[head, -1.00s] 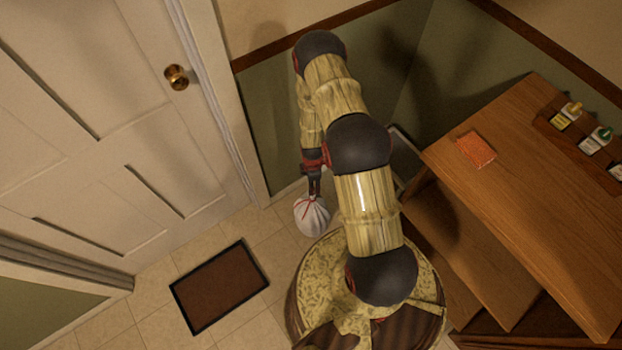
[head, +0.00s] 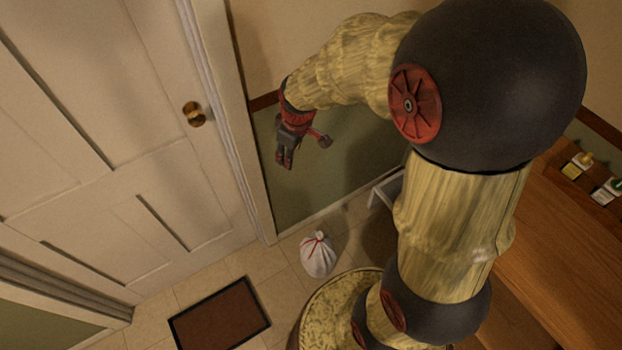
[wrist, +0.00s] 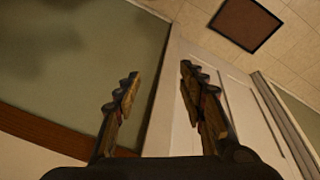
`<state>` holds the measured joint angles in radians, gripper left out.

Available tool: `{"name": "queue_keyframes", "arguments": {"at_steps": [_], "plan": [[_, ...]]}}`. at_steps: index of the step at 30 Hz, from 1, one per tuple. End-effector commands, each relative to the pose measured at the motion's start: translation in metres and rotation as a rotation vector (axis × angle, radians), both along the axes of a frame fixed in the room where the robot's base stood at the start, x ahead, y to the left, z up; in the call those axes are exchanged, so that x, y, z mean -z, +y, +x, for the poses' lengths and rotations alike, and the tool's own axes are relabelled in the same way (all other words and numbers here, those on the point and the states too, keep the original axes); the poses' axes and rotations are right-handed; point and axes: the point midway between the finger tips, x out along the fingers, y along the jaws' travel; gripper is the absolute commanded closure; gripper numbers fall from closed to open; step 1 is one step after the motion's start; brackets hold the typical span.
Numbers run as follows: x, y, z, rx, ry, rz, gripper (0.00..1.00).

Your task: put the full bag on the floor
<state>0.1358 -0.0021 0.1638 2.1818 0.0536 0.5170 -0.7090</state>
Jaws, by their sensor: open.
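The full bag (head: 318,256) is white with a red tie at its top. It sits upright on the tiled floor in the head view, between the doormat and the green wall, beside my base. My gripper (head: 284,163) is raised well above and to the left of the bag, apart from it, in front of the wall by the door frame. In the wrist view my gripper (wrist: 158,85) is open, with nothing between its two fingers. The bag does not show in the wrist view.
A brown doormat (head: 220,314) lies on the floor in front of the white door (head: 110,150); it also shows in the wrist view (wrist: 245,25). A wooden counter (head: 560,240) with small bottles (head: 577,166) stands at the right, partly hidden by my arm.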

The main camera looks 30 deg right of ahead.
Motion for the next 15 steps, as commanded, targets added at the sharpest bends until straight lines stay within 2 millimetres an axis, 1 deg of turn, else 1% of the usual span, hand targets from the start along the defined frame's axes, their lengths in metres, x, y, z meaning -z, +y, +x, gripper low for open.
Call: {"name": "queue_keyframes", "arguments": {"at_steps": [1,3,6,8,9,11,12,15], "plan": [[-0.023,0.006,-0.011,0.029,-0.025,0.009,0.59],[-0.049,0.015,-0.029,0.078,-0.047,0.026,0.59],[-0.081,0.025,-0.056,0.152,-0.078,0.052,0.59],[-0.099,0.031,-0.074,0.194,-0.097,0.068,0.59],[-0.109,0.035,-0.087,0.223,-0.109,0.080,0.59],[-0.124,0.040,-0.106,0.266,-0.127,0.100,0.59],[-0.132,0.043,-0.119,0.294,-0.139,0.113,0.59],[-0.148,0.050,-0.151,0.362,-0.166,0.146,0.59]]}}
